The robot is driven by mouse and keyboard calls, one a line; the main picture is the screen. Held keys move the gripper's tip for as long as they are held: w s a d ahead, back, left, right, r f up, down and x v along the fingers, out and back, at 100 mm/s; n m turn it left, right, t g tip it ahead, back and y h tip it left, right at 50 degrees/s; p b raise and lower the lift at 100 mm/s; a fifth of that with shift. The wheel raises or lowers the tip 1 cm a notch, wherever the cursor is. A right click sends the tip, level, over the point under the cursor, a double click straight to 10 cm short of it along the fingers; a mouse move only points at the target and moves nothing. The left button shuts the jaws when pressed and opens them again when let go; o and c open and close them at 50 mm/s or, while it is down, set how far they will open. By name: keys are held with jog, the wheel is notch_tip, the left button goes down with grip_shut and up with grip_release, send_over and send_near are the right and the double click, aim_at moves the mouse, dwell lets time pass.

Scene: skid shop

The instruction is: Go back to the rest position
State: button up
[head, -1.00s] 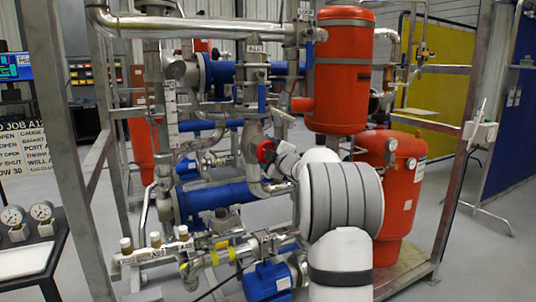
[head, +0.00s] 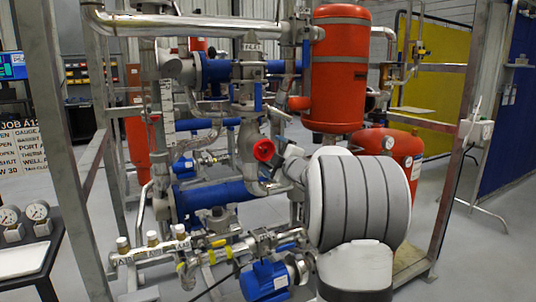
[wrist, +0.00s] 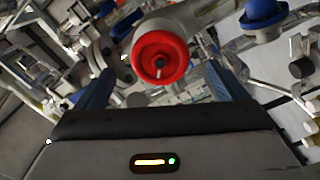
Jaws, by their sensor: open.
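My gripper (wrist: 160,85) is open in the wrist view, its two dark fingers spread wide with nothing between them. A red round handwheel (wrist: 161,58) on a grey pipe shows beyond and between the fingers. The same red handwheel (head: 263,149) is at the middle of the head view, on the pipework. My white and grey arm fills the lower right of the head view and hides part of the skid. The gripper's fingers cannot be made out in the head view.
The skid's metal frame post (head: 455,170) stands at the right. A tall red tank (head: 338,75) and a lower red tank (head: 405,150) are behind my arm. A blue pump (head: 265,281) is low at the front. Gauges (head: 37,211) sit on a table at the left.

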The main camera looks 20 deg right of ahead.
jog(key=shift+s, duration=0.8)
jog(key=s+a+f+m+g+p, duration=0.1)
jog(key=s+a+m+g+p, duration=0.3)
jog(key=s+a, duration=0.3)
jog(key=s+a+f+m+g+p, duration=0.2)
jog(key=s+a+m+g+p, duration=0.2)
jog(key=s, duration=1.4)
jog(key=s+a+f+m+g+p, duration=0.1)
jog(key=s+a+m+g+p, duration=0.4)
jog(key=s+a, duration=0.7)
jog(key=shift+s+f+g+h+p, duration=0.35)
jog(key=shift+s+g+p, duration=0.35)
jog(key=shift+g+p, duration=0.45)
